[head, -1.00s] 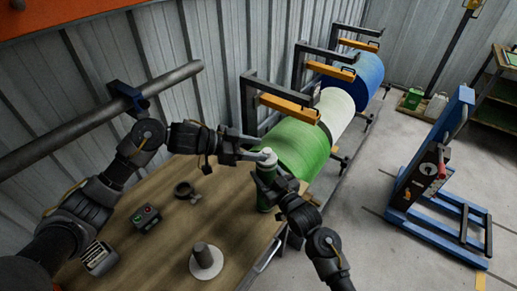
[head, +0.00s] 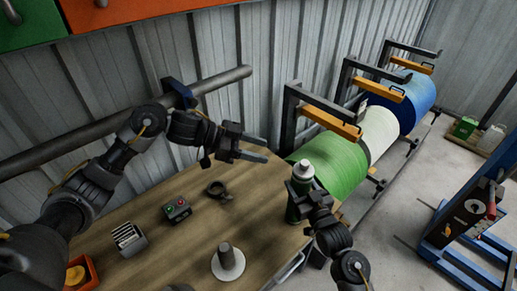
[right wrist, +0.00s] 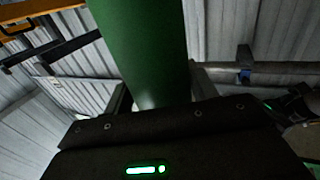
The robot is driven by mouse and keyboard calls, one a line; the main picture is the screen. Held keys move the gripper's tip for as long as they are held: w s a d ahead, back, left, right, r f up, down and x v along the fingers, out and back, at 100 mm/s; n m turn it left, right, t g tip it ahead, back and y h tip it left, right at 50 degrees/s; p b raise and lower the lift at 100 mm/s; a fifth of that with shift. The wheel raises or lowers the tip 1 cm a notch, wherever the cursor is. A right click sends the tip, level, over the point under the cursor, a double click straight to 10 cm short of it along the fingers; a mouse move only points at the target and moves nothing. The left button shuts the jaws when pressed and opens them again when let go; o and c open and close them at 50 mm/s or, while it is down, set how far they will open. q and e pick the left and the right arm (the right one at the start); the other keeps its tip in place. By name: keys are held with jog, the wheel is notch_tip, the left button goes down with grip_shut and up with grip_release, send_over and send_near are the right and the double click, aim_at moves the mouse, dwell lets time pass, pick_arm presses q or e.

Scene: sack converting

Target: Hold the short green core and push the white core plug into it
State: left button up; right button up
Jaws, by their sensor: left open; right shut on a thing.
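The short green core (head: 294,213) stands upright at the right edge of the workbench, in the right gripper (head: 301,187). The white core plug (head: 303,170) sits at its top end; how deep it is in the core I cannot tell. In the right wrist view the green core (right wrist: 145,45) rises between the fingers of my right gripper, which is shut on it; its plug end is out of that view. My left gripper (head: 266,149) is open and empty, up and to the left of the plug, apart from it.
The wooden workbench (head: 190,245) carries a grey post on a round white base (head: 228,262), a button box (head: 176,209), a dark ring-shaped part (head: 218,190) and a slotted holder (head: 128,238). Green, white and blue rolls (head: 335,165) hang behind the core. A blue lifter (head: 465,215) stands right.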

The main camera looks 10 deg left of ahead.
dwell(0.3)
jog(key=o, duration=1.3)
jog(key=shift+s, duration=0.1)
jog(key=v, duration=1.2)
